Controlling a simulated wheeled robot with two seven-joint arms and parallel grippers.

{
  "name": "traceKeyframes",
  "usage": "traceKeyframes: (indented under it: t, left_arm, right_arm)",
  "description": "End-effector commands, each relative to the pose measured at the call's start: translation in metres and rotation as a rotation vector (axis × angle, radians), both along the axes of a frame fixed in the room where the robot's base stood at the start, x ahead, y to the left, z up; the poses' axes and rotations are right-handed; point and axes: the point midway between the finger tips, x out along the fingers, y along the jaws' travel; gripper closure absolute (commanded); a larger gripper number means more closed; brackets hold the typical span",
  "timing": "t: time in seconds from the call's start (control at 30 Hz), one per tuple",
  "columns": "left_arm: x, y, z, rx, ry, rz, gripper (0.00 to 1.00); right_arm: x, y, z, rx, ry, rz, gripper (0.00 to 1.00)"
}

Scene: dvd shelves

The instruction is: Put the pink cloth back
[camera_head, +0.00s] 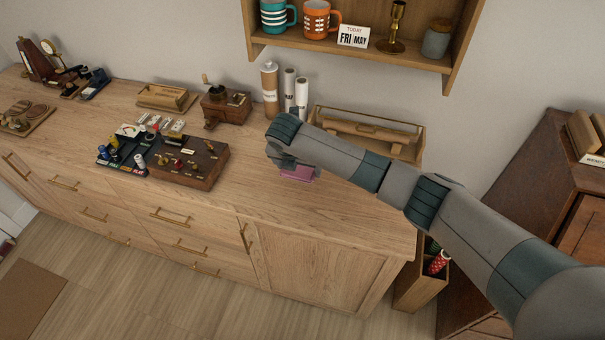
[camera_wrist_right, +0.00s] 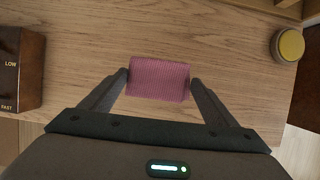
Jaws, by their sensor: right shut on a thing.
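The pink cloth (camera_wrist_right: 158,78) is a small folded, ribbed piece seen between the two fingers of my right gripper (camera_wrist_right: 159,84) in the right wrist view. The fingers press on its left and right sides, and the gripper is shut on it. In the head view the pink cloth (camera_head: 298,173) shows just under my right gripper (camera_head: 292,168), low over the wooden counter (camera_head: 330,215). I cannot tell whether it touches the counter. My left gripper is not in view.
A dark wooden board with small parts (camera_head: 205,172) lies left of the gripper. A wooden tool caddy (camera_head: 408,148) and several upright rolls or cans stand behind. A wall shelf (camera_head: 350,55) with mugs hangs above. The counter's front right is clear.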

Motion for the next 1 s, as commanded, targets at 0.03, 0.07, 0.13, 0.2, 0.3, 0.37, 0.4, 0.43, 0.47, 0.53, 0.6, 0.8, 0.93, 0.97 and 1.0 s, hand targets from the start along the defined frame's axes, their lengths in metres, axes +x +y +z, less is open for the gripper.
traceKeyframes:
  t: [0.03,0.07,0.13,0.2,0.3,0.37,0.4,0.43,0.47,0.53,0.6,0.8,0.93,0.97,1.0]
  left_arm:
    - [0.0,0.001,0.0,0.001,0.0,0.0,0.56]
    - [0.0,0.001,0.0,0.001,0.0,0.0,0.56]
    - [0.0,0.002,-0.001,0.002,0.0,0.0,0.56]
    - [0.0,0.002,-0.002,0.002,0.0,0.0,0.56]
    - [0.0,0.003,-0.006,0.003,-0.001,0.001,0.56]
    - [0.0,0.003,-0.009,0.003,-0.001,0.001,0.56]
    - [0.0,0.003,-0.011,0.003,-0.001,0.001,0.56]
    - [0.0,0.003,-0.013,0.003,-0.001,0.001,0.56]
    - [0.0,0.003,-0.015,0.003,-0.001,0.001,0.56]
    - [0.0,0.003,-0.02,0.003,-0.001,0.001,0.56]
    - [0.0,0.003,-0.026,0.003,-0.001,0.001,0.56]
    - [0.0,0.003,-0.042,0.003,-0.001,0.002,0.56]
    - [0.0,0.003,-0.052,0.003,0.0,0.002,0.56]
    - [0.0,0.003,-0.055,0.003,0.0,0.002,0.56]
    - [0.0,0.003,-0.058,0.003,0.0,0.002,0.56]
  right_arm:
    - [0.0,0.0,0.0,0.0,0.0,0.0,0.43]
    - [0.0,0.0,0.0,0.0,0.0,-0.001,0.43]
    - [0.0,0.0,0.0,0.0,-0.001,-0.009,0.43]
    - [0.0,-0.001,0.0,0.0,-0.001,-0.026,0.43]
    - [0.0,-0.003,0.002,-0.001,-0.003,-0.073,0.43]
    - [-0.001,-0.005,0.003,-0.001,-0.003,-0.115,0.43]
    - [-0.002,-0.007,0.003,-0.001,-0.004,-0.152,0.43]
    - [-0.003,-0.009,0.004,-0.002,-0.004,-0.182,0.43]
    - [-0.003,-0.01,0.005,-0.002,-0.005,-0.216,0.43]
    - [-0.006,-0.015,0.007,-0.002,-0.006,-0.303,0.43]
    - [-0.01,-0.02,0.009,-0.003,-0.005,-0.403,0.43]
    - [-0.027,-0.038,0.015,-0.004,-0.005,-0.723,0.43]
    - [-0.042,-0.05,0.02,-0.003,-0.004,-0.936,0.43]
    - [-0.046,-0.054,0.02,-0.004,-0.004,-0.987,0.43]
    - [-0.051,-0.058,0.021,-0.003,-0.004,-1.053,0.43]
